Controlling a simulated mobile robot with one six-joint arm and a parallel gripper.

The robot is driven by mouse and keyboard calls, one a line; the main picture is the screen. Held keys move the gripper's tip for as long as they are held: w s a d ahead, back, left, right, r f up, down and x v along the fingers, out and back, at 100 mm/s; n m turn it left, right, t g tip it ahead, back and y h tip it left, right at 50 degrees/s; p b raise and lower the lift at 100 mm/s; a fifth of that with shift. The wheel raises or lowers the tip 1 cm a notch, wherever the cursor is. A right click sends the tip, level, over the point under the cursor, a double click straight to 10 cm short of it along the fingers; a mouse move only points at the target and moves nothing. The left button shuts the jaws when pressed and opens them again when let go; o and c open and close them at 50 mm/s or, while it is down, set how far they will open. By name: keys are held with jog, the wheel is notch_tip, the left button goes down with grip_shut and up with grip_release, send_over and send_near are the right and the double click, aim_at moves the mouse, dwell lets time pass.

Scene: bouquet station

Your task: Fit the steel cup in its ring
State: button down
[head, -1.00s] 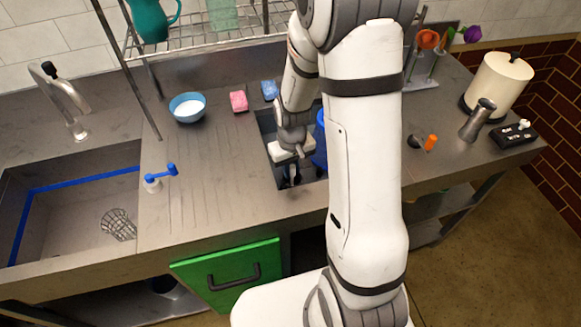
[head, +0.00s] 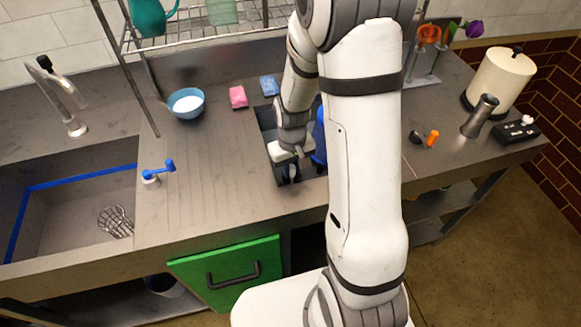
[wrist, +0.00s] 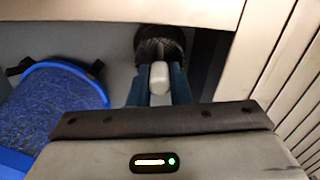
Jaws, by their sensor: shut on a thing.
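A steel cup (head: 480,116), tall and narrow, stands on the right of the counter in the head view, well away from my gripper. I cannot make out its ring for sure. My gripper (head: 291,170) is low in the dark recessed well in the counter. In the wrist view my gripper (wrist: 157,88) is shut on a small pale rounded piece (wrist: 159,77), seemingly a handle end. A dark ridged round thing (wrist: 158,43) sits just beyond it; I cannot tell whether the two are joined. My arm hides part of the well.
A blue container (head: 319,140) stands beside my gripper in the well. A pink sponge (head: 238,97), a blue sponge (head: 269,86) and a blue bowl (head: 186,103) lie left of it. A paper roll (head: 500,82) and black box (head: 515,132) flank the steel cup. The sink (head: 70,235) is left.

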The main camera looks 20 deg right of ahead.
jog(key=shift+f, duration=0.25)
jog(key=c, duration=1.3)
grip_release()
jog(key=shift+o, duration=0.2)
jog(key=shift+r, duration=0.1)
jog(key=shift+r, duration=3.85)
jog(key=shift+s+r, duration=0.1)
jog(key=shift+r, duration=0.15)
jog(key=s+r+m+t, duration=0.1)
jog(key=s+r+t, duration=0.1)
jog(key=s+r, duration=1.1)
jog(key=shift+s+m+t, duration=0.4)
jog(key=shift+s, duration=0.2)
